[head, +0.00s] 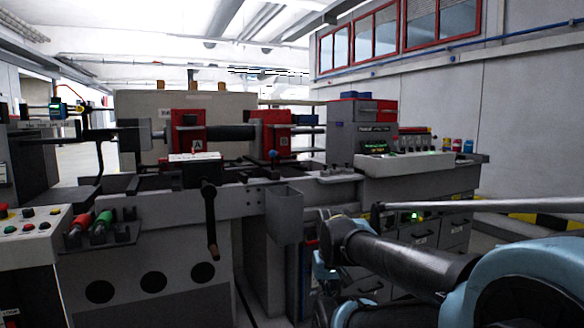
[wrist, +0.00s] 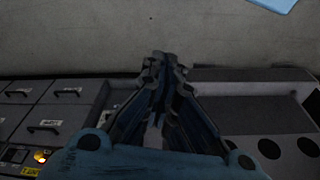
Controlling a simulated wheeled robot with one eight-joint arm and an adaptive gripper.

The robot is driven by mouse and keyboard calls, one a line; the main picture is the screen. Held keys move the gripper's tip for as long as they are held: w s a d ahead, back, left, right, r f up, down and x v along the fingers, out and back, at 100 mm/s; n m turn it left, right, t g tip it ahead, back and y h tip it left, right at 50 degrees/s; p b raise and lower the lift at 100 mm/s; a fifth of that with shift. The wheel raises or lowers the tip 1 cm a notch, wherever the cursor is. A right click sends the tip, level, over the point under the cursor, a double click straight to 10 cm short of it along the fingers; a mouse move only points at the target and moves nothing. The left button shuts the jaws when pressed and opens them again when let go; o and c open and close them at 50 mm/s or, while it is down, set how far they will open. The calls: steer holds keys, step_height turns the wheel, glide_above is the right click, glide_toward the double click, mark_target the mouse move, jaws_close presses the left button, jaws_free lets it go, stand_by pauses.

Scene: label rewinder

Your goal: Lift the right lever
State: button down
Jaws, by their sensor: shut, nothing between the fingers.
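The label rewinder (head: 235,205) fills the middle of the head view. Two red blocks marked A (head: 188,120) and B (head: 268,125) stand on its top, at the ends of a dark roller. A small dark lever with a blue knob (head: 272,154) stands in front of block B, on the right. No matching left lever can be made out clearly. My gripper (wrist: 160,65) is shut and empty in the wrist view, over the floor in front of the machine's cabinets. It is apart from the lever. In the head view my arm comes in low from the right.
A black crank handle (head: 210,220) hangs at the machine's front, with a grey bin (head: 284,214) to its right. A control panel (head: 405,162) sits at the right end. Drawers (wrist: 60,92) show in the wrist view. Bare floor (wrist: 100,35) lies beside them.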

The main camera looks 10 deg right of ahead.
steer(key=shift+w+d, duration=0.2)
steer(key=shift+w, duration=0.2)
